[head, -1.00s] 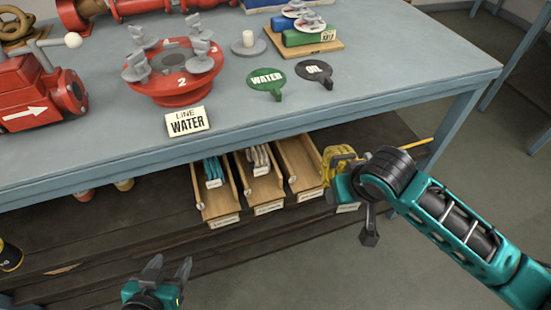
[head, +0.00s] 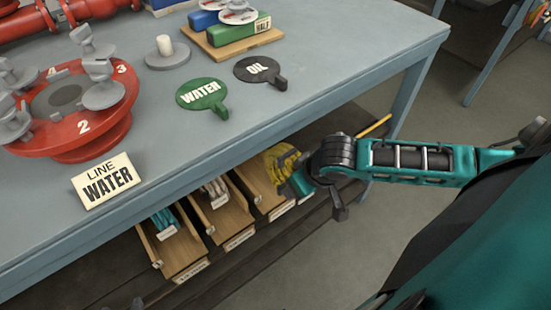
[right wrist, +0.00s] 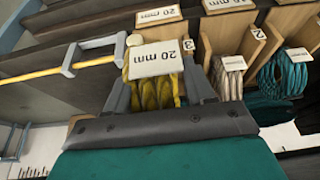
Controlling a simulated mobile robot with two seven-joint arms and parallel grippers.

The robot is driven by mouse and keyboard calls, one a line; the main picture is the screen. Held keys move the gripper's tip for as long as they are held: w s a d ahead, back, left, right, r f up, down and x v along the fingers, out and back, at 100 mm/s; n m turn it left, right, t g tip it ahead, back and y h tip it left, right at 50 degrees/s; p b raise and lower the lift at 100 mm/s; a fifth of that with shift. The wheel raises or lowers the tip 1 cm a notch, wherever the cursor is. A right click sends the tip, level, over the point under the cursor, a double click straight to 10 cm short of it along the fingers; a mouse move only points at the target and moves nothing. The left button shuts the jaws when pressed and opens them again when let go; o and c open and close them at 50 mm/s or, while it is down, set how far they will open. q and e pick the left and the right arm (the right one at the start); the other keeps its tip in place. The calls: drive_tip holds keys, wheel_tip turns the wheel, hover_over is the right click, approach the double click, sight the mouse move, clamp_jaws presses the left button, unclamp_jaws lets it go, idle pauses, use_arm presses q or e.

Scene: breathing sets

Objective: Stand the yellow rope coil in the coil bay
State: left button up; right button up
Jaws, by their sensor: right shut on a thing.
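The yellow rope coil (head: 279,160) is upright in my right gripper (head: 296,180), at the right-hand wooden coil bay (head: 262,192) on the shelf under the table. In the right wrist view the fingers close on both sides of the coil (right wrist: 152,95), and its white "20 mm" tag (right wrist: 161,58) faces me. A bay label (right wrist: 158,15) behind it also reads 20 mm. I cannot tell whether the coil touches the bay floor. The gripper hides its lower part. Only the fingertips of my left gripper (head: 124,305) show at the bottom edge, apart.
Neighbouring bays hold a teal coil (head: 164,220) and a pale grey coil (head: 215,190). The blue-grey table edge (head: 230,155) overhangs the shelf close to my right gripper. A thin yellow rod (head: 374,126) lies behind my right wrist. Open floor is at the right.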

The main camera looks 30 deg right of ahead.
sight(279, 177)
drive_tip(key=w, duration=0.1)
drive_tip(key=w+f, duration=0.1)
drive_tip(key=w, duration=0.1)
drive_tip(key=w+f, duration=0.1)
drive_tip(key=shift+w+a+f+b, duration=0.1)
drive_tip(key=shift+w+a+b, duration=0.15)
drive_tip(key=shift+b, duration=0.15)
drive_tip(key=shift+w+f, duration=0.3)
drive_tip(key=shift+w, duration=0.25)
drive_tip(key=shift+w+f+b, duration=0.55)
drive_tip(key=shift+w+f, duration=0.25)
drive_tip(key=shift+w, duration=0.2)
drive_tip(key=shift+w+f, duration=0.15)
drive_tip(key=shift+w, duration=0.1)
use_arm(q)
drive_tip(key=shift+w+d+f+h, duration=0.1)
drive_tip(key=shift+w+d+h, duration=0.2)
drive_tip(key=shift+w+d, duration=0.3)
use_arm(e)
drive_tip(key=shift+f, duration=0.6)
drive_tip(key=o, duration=1.3)
drive_tip(key=shift+s, duration=0.1)
use_arm(q)
drive_tip(key=shift+a, duration=0.1)
